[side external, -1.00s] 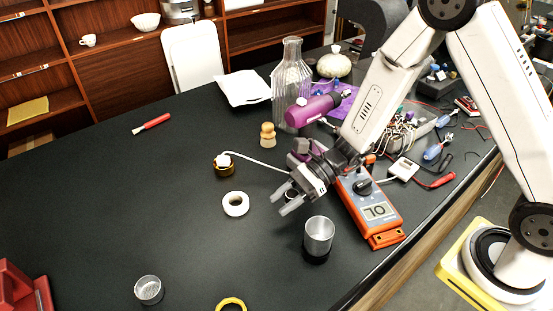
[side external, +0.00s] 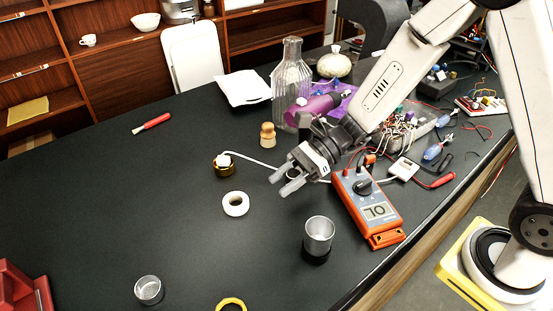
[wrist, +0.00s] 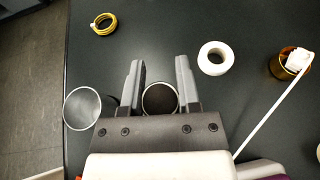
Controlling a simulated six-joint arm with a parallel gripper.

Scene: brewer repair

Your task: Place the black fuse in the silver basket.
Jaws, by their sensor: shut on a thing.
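My gripper (side external: 281,183) hangs over the middle of the table, left of the orange meter. In the wrist view, its fingers (wrist: 160,68) stand on either side of a round piece (wrist: 160,98) with a pale rim and a dark inside, and are shut on it. I cannot tell from its look whether it is the fuse or the basket. A silver cup (side external: 319,232) stands on the table in front of the gripper, with a dark base below it; it also shows in the wrist view (wrist: 82,108). A smaller silver cup (side external: 148,290) stands at the front left. No separate black fuse is clearly visible.
A white tape roll (side external: 235,204), a brass cup (side external: 222,166) and a wooden peg (side external: 267,135) stand to the left and behind. A yellow ring (side external: 231,304) lies at the front. The orange multimeter (side external: 366,207) lies to the right. The table's left half is mostly clear.

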